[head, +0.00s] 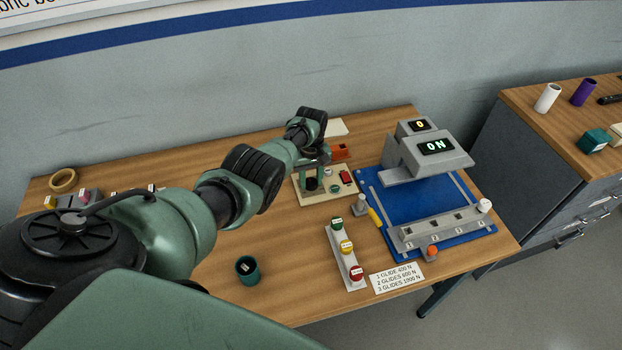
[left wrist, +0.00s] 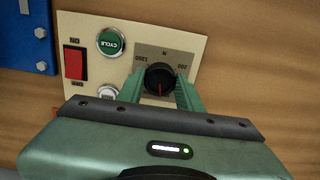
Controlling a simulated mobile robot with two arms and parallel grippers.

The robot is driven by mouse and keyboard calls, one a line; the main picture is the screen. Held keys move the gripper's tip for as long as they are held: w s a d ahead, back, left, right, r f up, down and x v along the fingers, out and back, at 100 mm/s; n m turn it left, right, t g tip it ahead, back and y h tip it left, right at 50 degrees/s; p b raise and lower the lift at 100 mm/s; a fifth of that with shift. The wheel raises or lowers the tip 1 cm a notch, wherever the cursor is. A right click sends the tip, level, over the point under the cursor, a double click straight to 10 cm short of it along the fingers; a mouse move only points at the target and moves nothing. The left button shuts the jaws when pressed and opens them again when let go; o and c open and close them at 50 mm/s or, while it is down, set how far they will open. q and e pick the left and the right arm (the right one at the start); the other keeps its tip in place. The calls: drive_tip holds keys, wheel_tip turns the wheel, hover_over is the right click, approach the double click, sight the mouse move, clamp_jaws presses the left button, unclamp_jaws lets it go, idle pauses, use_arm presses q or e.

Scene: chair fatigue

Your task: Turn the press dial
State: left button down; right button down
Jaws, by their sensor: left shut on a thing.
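The press dial (left wrist: 160,76) is a black round knob on a grey plate, marked N, with 200 at one side and a larger number at the other. Its red pointer line faces toward my gripper body in the left wrist view. My left gripper (left wrist: 161,88) is shut on the dial, one green finger on each side. In the head view my left gripper (head: 312,184) reaches down onto the cream control panel (head: 325,199), mostly hiding the dial. The press (head: 427,158) stands right of it on a blue base, its displays reading ON and 0. My right gripper is not in view.
The panel also carries a red rocker switch (left wrist: 75,63), a green CYCLE button (left wrist: 110,41) and a white button (left wrist: 107,94). A rack (head: 338,255) with green, yellow and red weights, a dark teal cup (head: 247,270) and a label card (head: 397,278) lie nearer. Bare wood surrounds the cup.

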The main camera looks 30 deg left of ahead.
sight(311, 182)
use_arm(q)
drive_tip(key=shift+n, duration=1.2)
drive_tip(key=c, duration=0.9)
unclamp_jaws()
drive_tip(key=shift+c, duration=0.2)
wheel_tip(311, 182, up, 7)
drive_tip(key=p, duration=0.3)
drive_tip(key=shift+r, duration=0.45)
